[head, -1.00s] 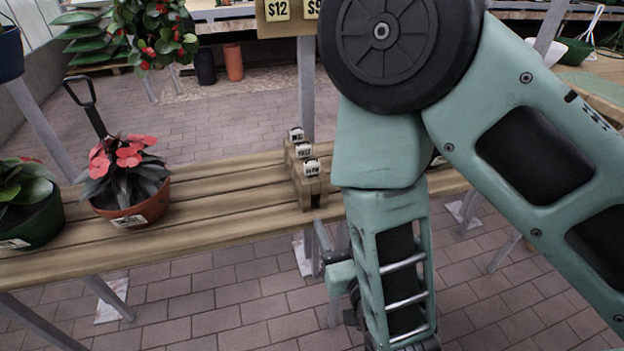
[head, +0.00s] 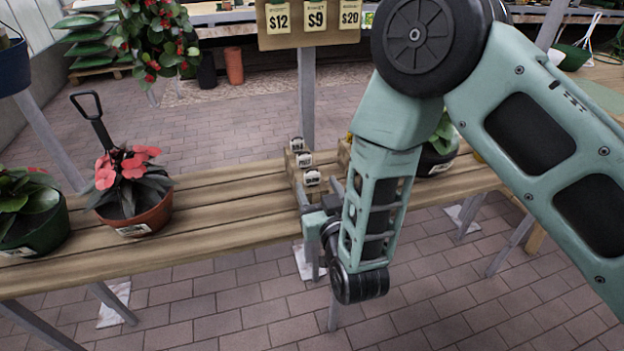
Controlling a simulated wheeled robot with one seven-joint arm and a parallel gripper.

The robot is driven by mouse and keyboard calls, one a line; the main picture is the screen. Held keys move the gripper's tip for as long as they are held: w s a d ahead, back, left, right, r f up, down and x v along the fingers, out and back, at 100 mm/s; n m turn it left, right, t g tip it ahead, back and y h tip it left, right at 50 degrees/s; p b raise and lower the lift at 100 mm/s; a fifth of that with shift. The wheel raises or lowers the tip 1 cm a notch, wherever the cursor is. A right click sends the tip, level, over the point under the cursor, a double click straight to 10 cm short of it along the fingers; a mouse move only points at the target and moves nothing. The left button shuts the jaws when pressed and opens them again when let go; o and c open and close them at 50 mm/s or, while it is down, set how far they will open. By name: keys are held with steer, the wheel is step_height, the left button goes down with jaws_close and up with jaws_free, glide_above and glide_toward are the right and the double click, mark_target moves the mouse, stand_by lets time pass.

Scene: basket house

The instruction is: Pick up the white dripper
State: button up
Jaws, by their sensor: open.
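I cannot make out a white dripper for certain in the head view. My gripper (head: 318,190) is low in the middle of the picture, at the front edge of the slatted wooden bench (head: 225,205). Its two grey fingers point away from me and stand apart, with nothing seen between them. Just beyond them is a stepped wooden holder (head: 297,170) with several small white-labelled tops. The fingers overlap the holder's near end in the picture; I cannot tell whether they touch it. My forearm hides part of the bench to the right.
A red-flowered pot (head: 136,215) and a green pot (head: 35,225) stand on the bench at left. A dark pot (head: 435,160) is partly behind my arm. A price sign (head: 310,22) stands on a post behind the holder. The bench between flowerpot and holder is clear.

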mark_target(313, 178)
steer(key=x, duration=0.4)
steer(key=shift+w+a, duration=0.15)
steer(key=shift+w, duration=0.15)
steer(key=c, duration=0.9)
steer(key=shift+o, duration=0.2)
steer(key=shift+r, duration=0.1)
